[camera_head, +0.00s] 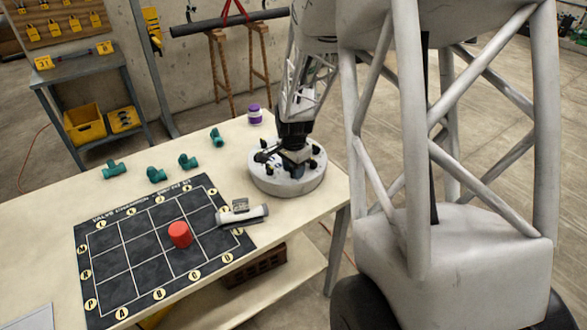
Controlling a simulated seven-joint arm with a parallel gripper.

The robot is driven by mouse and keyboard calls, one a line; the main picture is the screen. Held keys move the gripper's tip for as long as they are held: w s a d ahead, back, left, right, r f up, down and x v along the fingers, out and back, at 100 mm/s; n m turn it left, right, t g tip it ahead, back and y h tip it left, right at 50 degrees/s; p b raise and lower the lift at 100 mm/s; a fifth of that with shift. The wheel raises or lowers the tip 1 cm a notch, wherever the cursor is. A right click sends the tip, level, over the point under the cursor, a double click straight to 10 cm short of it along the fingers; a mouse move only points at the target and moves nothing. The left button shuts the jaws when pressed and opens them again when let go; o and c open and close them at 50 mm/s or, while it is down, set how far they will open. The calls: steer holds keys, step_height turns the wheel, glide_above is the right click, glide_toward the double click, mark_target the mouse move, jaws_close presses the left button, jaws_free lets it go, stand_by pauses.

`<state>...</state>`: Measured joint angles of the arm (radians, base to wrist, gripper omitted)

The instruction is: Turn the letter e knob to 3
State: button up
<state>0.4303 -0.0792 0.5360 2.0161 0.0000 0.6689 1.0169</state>
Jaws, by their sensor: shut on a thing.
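A round pale grey disc (268,184) with several small dark knobs around its top sits at the right end of the table. My gripper (294,166) points down over the disc. It is shut on what looks like one of the dark knobs, which the fingers mostly hide. I cannot read any letter or number on the disc at this size, so I cannot tell which knob is the letter e knob or where it points.
Several green pipe fittings (187,161) and a purple-lidded jar (254,113) stand behind.

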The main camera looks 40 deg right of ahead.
stand_by(0.5)
steer(key=o, duration=0.9)
steer(key=shift+r, duration=0.2)
steer(key=shift+r, duration=3.75)
